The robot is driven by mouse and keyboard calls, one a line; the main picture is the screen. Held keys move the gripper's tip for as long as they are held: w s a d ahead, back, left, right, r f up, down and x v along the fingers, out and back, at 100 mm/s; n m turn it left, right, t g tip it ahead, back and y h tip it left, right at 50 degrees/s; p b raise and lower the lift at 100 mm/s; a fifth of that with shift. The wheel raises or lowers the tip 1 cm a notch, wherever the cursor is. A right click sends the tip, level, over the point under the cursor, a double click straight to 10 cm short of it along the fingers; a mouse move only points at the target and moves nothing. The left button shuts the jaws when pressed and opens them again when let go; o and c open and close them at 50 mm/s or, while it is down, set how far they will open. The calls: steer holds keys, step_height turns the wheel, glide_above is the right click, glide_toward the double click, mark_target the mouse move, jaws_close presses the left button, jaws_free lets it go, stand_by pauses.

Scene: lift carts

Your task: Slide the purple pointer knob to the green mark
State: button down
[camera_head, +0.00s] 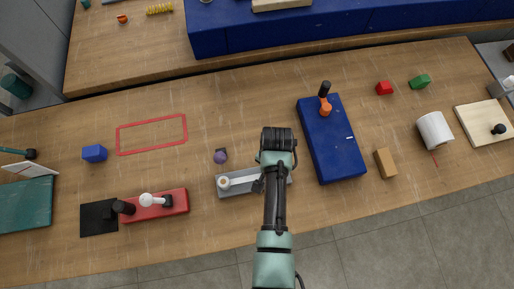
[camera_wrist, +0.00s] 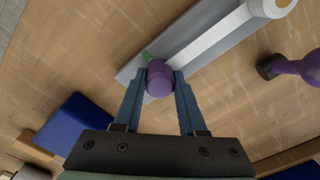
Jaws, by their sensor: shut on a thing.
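The purple pointer knob (camera_wrist: 160,80) stands on a grey rail with a pale strip along it. My gripper (camera_wrist: 160,74) is shut on the knob, one blue-grey finger on each side. A small green mark (camera_wrist: 147,56) shows at the rail's edge, just above and left of the knob; the knob may hide part of it. In the head view the grey rail (camera_head: 240,187) lies partly under my arm, which hides the knob and the mark.
A beige round piece (camera_head: 223,183) sits at the rail's left end. Another purple knob on a dark base (camera_head: 220,157) stands just behind the rail. A blue box (camera_head: 333,150) lies to the right and a red block (camera_head: 170,205) to the left.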

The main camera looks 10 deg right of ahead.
steer(key=shift+c, duration=2.3)
jaws_free()
steer(key=shift+r, duration=0.1)
step_height(320, 180, up, 13)
steer(key=b, duration=0.1)
